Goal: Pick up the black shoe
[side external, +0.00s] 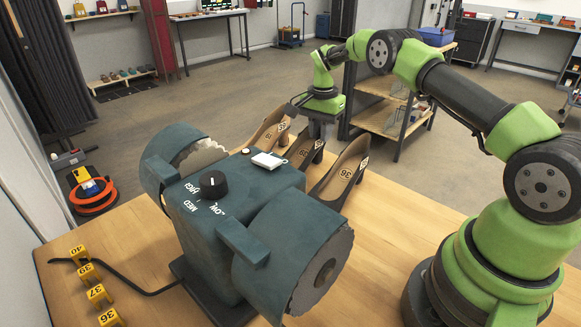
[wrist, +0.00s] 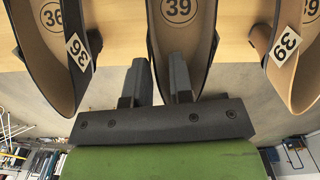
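Three high-heeled shoes stand side by side on the wooden table. The one tagged 36 looks black (side external: 338,185); it is nearest the camera in the side view and at the left in the wrist view (wrist: 88,42). The middle shoe (wrist: 205,60), marked 39, is also dark. The third shoe (wrist: 257,50), tagged 39, is brownish. My gripper (wrist: 158,62) is open and empty, fingers pointing at the heel end of the middle shoe. Its right finger overlaps that shoe in the wrist view; contact cannot be told. In the side view the gripper (side external: 319,124) is partly hidden behind the shoes.
A blue-green grinder-like machine (side external: 235,205) with a dial and two drums stands close to the shoes. Yellow number markers (side external: 98,294) and a black cable lie at the table's left. A wooden shelf unit (side external: 385,110) stands beyond the table.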

